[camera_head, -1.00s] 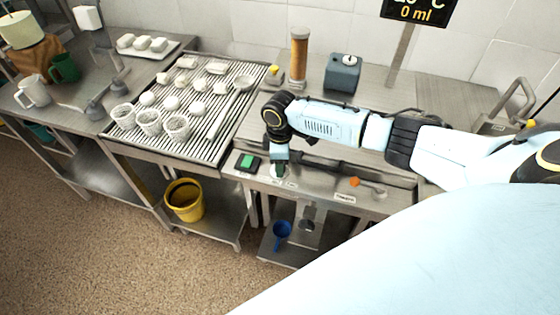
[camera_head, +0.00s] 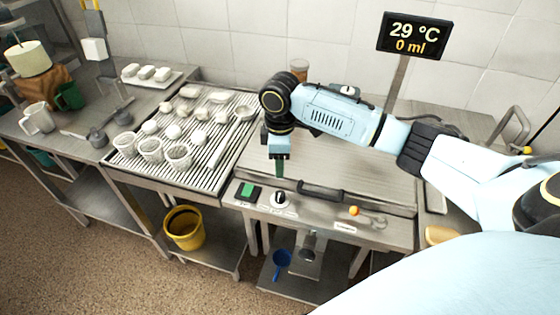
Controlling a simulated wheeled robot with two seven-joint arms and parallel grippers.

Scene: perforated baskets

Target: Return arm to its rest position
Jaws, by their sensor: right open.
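My right arm comes in from the right side of the head view. Its gripper (camera_head: 278,168) points down above the front part of the steel counter, just behind the control panel with the green button (camera_head: 247,191) and the black-and-white knob (camera_head: 279,199). The gripper is open and nothing shows between its fingers. It looks apart from the knob. My left gripper is not in view.
A slatted rack (camera_head: 215,165) with perforated baskets (camera_head: 150,150) and several white pieces stands left of the gripper. A display (camera_head: 414,36) reads 29 °C and 0 ml. A yellow bucket (camera_head: 184,228) and a blue scoop (camera_head: 281,259) are below.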

